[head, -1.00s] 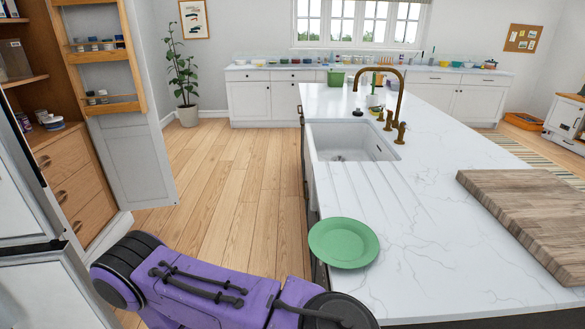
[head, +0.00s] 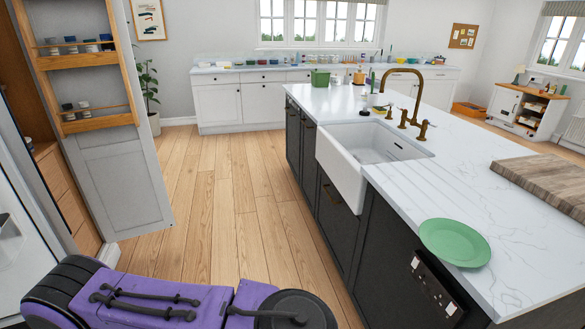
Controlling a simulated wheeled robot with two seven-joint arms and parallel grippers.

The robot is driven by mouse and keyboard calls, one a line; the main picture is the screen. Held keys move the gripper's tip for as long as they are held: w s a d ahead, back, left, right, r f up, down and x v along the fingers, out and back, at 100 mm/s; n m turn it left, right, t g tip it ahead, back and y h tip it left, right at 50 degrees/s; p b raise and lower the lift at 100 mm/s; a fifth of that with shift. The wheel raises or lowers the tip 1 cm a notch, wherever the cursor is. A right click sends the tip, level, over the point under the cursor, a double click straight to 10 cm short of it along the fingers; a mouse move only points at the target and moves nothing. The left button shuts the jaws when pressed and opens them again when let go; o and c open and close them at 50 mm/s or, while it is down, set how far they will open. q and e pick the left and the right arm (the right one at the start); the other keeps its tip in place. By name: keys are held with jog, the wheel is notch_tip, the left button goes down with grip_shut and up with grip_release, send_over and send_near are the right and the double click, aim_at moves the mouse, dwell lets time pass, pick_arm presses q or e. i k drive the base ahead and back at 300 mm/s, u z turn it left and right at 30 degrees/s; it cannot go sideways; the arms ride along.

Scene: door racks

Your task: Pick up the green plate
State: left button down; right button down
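The green plate (head: 455,242) lies flat on the white marble countertop (head: 505,222) of the island, close to its left edge and near the front corner. In the head view it is at the lower right, fully visible, with nothing on it. A purple arm link of mine crosses the bottom left of the view, apart from the plate. Neither of my grippers shows in this view.
A white sink (head: 365,150) with a brass tap (head: 408,97) is set into the island beyond the plate. A wooden board (head: 550,181) lies to the right. An open door rack (head: 92,88) stands at left. The wooden floor (head: 235,215) between is clear.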

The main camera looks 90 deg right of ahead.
aim_at(455, 243)
jog(key=z, duration=2.25)
jog(key=i, duration=2.65)
jog(key=z, duration=3.75)
